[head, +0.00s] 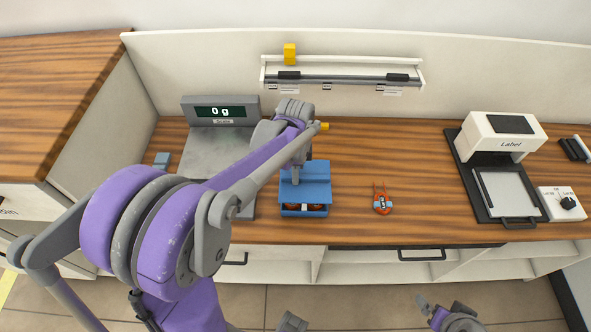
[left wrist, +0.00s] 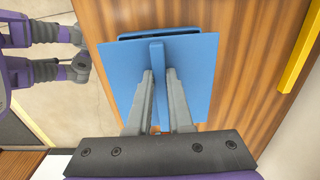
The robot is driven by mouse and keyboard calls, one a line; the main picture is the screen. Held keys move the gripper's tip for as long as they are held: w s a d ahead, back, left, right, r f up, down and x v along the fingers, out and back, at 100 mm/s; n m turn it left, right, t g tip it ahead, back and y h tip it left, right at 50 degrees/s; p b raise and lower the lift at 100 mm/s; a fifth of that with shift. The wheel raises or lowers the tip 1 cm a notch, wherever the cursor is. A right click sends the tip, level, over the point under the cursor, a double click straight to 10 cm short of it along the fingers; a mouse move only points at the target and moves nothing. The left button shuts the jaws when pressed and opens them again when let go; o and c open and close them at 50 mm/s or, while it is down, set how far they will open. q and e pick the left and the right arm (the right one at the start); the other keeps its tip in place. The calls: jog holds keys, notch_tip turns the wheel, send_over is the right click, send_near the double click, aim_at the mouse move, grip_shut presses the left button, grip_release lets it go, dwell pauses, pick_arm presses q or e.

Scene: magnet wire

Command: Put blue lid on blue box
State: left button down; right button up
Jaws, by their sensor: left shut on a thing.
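The blue lid (head: 317,175) is a flat plate with an upright ridge handle, plain in the left wrist view (left wrist: 192,75). My left gripper (head: 296,180) is shut on this handle, with a finger on each side of it (left wrist: 158,78). The blue box (head: 304,210) is under the lid on the wooden counter, with red things showing in its open front part. The lid covers the back part of the box in the head view. Its edge (left wrist: 160,34) shows past the lid in the left wrist view. I cannot tell whether they touch. My right gripper (head: 430,310) is low at the right, away from the counter.
A scale (head: 222,112) reading 0 g stands to the left. A red-orange tool (head: 382,200) lies right of the box. A label machine (head: 500,135) stands further right. The counter (head: 420,170) is clear between tool and machine.

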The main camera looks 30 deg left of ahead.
pick_arm(q)
jog(key=shift+f+b, duration=1.7)
jog(key=shift+f, duration=1.05)
jog(key=shift+f, duration=0.25)
jog(key=c, duration=0.7)
grip_release()
jog(key=shift+c, duration=0.2)
notch_tip(320, 180, up, 8)
jog(key=p, duration=0.5)
jog(key=shift+w, duration=0.1)
